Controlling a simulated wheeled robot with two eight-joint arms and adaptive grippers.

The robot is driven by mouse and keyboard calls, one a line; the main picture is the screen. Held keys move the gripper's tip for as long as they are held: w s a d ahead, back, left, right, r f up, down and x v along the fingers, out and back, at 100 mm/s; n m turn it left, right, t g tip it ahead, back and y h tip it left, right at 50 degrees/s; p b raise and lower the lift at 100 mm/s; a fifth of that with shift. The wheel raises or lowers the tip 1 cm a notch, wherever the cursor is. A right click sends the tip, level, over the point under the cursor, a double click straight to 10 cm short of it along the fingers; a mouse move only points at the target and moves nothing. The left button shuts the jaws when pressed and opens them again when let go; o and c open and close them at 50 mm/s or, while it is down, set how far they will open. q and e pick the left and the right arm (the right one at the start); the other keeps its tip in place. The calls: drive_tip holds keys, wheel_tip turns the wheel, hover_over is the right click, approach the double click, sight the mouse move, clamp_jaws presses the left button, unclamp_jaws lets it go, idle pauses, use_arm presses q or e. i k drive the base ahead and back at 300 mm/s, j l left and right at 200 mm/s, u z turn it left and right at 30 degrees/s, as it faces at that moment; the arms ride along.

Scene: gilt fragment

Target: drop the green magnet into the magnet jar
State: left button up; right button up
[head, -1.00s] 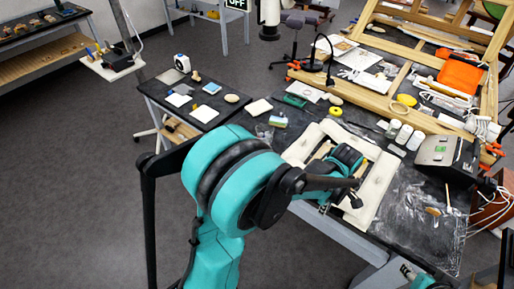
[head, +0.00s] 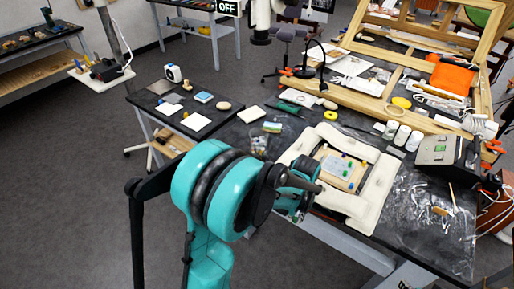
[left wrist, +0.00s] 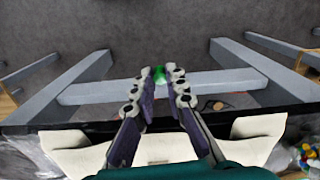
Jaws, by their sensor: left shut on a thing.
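In the left wrist view, my left gripper (left wrist: 160,76) is shut on the green magnet (left wrist: 160,70), which shows as a bright green bit between the fingertips. The fingertips are over the floor, past the table edge. In the head view, my own teal arm hides the fingers and the magnet. A clear glass jar (head: 258,143), which looks like the magnet jar, stands on the dark table left of the cream padded frame. Its contents are too small to make out. My right gripper is out of view.
The cream padded frame (head: 372,203) holds a wooden panel (head: 340,168) with several small coloured pieces. A green-yellow block (head: 272,127) lies close behind the jar. White jars (head: 402,135) and a grey box (head: 437,150) stand to the right. A yellow ring (head: 330,115) lies behind the frame.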

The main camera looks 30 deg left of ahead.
sight(255, 142)
drive_tip(key=i+u, duration=0.15)
drive_tip(key=u, duration=1.35)
